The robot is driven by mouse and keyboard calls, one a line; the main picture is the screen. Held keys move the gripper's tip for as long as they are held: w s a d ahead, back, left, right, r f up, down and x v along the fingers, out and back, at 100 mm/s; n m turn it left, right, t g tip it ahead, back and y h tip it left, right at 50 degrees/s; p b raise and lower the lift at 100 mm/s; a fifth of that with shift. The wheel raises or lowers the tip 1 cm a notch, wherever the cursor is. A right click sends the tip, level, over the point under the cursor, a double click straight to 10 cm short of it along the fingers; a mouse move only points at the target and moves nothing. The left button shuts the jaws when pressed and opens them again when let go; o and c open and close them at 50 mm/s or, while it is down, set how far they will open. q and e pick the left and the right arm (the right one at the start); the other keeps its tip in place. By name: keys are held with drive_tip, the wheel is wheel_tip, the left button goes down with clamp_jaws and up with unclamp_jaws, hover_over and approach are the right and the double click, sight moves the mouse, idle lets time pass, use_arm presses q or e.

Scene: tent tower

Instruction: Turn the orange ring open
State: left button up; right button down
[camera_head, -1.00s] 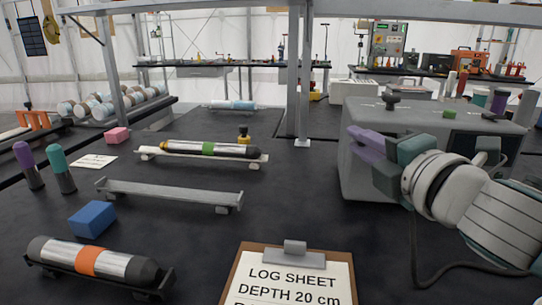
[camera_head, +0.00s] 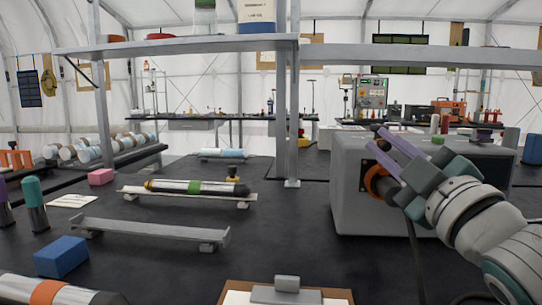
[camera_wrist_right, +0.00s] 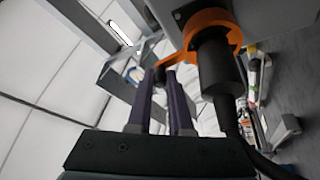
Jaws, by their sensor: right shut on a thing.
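The orange ring (camera_head: 378,184) sits on the left face of the grey box (camera_head: 350,215), partly hidden behind my right gripper. In the right wrist view the ring (camera_wrist_right: 212,20) goes around a black cylindrical plug (camera_wrist_right: 215,65) with a dark cable. An orange arm (camera_wrist_right: 180,58) sticks out from the ring towards my fingertips. My right gripper (camera_head: 374,141) has long purple fingers, which also show in the right wrist view (camera_wrist_right: 161,80). They are shut on the ring's arm at their tips. My left gripper is out of view.
A grey post (camera_head: 292,120) and shelf (camera_head: 180,46) stand left of the box. A corer with a green band (camera_head: 194,187) lies on a rack to the left; an empty rack (camera_head: 150,232) is nearer. A clipboard (camera_head: 287,290) lies at the front.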

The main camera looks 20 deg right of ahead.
drive_tip(key=shift+s+d+m+h+b, duration=0.2)
drive_tip(key=shift+m+h, duration=0.1)
drive_tip(key=shift+m, duration=0.25)
drive_tip(key=shift+s+d+m+h+b, duration=0.1)
drive_tip(key=shift+d+m+h, duration=0.15)
drive_tip(key=shift+m, duration=0.3)
drive_tip(key=c, duration=0.8)
unclamp_jaws()
drive_tip(key=shift+c, duration=0.2)
drive_tip(key=v, duration=0.7)
drive_tip(key=shift+s+b, duration=0.15)
drive_tip(key=shift+b, duration=0.15)
drive_tip(key=shift+a+f, duration=0.1)
drive_tip(key=shift+a, duration=0.05)
